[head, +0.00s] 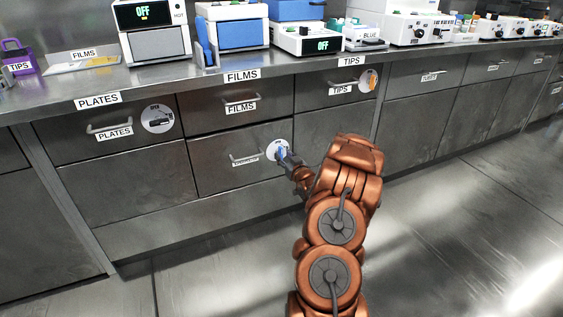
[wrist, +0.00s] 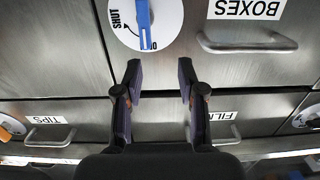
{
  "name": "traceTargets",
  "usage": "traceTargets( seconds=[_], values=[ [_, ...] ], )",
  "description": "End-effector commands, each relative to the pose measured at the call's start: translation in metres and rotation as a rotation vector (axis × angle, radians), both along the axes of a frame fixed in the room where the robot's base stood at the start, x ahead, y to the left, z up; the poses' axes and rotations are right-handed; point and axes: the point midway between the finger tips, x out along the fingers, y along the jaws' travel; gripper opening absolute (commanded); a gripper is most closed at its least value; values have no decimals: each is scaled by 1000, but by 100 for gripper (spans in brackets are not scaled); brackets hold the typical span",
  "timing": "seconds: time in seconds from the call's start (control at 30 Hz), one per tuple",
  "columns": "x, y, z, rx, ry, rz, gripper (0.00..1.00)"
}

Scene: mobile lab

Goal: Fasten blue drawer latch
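The blue latch (wrist: 144,22) is a narrow bar on a round white dial (wrist: 172,22) at the top of the wrist view, which is upside down. The bar lies upright in that picture, its lower end beside a partly covered word starting with O. SHUT is printed on the dial to its left. The dial also shows in the head view (head: 272,146), on the drawer front labelled BOXES (wrist: 245,9). My gripper (wrist: 160,78) is open and empty, its fingertips apart from the latch in the wrist picture. In the head view, my gripper (head: 289,160) partly overlaps the dial.
The BOXES drawer handle (wrist: 250,46) sticks out beside the dial. Drawers labelled FILMS (head: 240,108), PLATES (head: 114,134) and TIPS (head: 340,89) are nearby and look closed. The counter (head: 170,82) above holds several instruments. The floor (head: 450,230) at right is clear.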

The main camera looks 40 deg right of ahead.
Motion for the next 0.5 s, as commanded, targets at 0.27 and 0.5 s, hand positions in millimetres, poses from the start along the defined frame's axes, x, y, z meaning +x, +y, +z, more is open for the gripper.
traceTargets(
  seconds=[0.27,0.5],
  values=[
    [-9,-16,-21,-16,-58,-8,40],
    [15,-23,-22,-16,-56,-7,40]
  ],
)
